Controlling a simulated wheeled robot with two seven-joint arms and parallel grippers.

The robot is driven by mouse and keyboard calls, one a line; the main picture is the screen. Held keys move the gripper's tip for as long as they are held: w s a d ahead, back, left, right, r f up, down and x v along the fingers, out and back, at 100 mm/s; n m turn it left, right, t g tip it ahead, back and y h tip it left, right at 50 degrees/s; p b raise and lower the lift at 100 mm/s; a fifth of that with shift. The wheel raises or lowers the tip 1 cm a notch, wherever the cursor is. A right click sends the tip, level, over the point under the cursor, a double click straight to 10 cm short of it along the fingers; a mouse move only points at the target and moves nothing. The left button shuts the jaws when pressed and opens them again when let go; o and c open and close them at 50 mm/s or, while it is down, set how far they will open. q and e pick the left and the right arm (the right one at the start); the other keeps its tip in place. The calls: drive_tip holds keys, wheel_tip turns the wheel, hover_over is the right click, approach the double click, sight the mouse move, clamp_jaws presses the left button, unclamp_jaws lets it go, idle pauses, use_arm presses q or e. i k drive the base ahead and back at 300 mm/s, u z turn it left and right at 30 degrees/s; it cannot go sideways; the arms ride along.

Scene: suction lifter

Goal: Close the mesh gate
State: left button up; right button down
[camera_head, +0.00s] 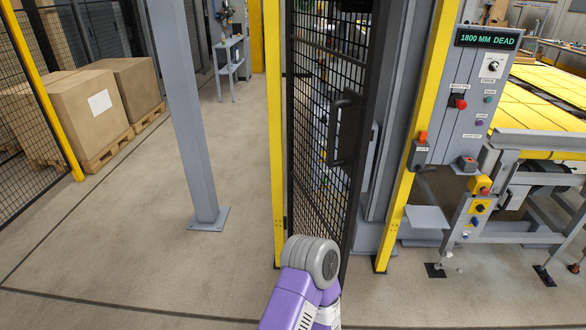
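The black mesh gate (312,150) stands upright in the middle of the view, alongside a yellow post (274,130) on its left. It looks swung at an angle towards me, with its free edge on the right. A dark pull handle (338,132) is on the gate near that free edge. A second yellow post (412,130) stands to the right, with a gap between it and the gate's edge. One of my purple arm links with a grey joint shows at the bottom, in front of the gate's lower part. Neither gripper shows.
A control panel (483,95) reading "1800 MM DEAD" is right of the gate. A grey post (185,110) stands on the floor at left. Cardboard boxes (85,112) lie on pallets behind mesh fencing. The floor (150,255) at front left is clear.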

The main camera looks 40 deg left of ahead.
sight(358, 109)
drive_tip(key=u, duration=1.35)
drive_tip(key=i, duration=1)
drive_tip(key=k, duration=1)
drive_tip(key=u, duration=1.7)
drive_tip(key=i, duration=1.05)
drive_tip(key=z, duration=2.2)
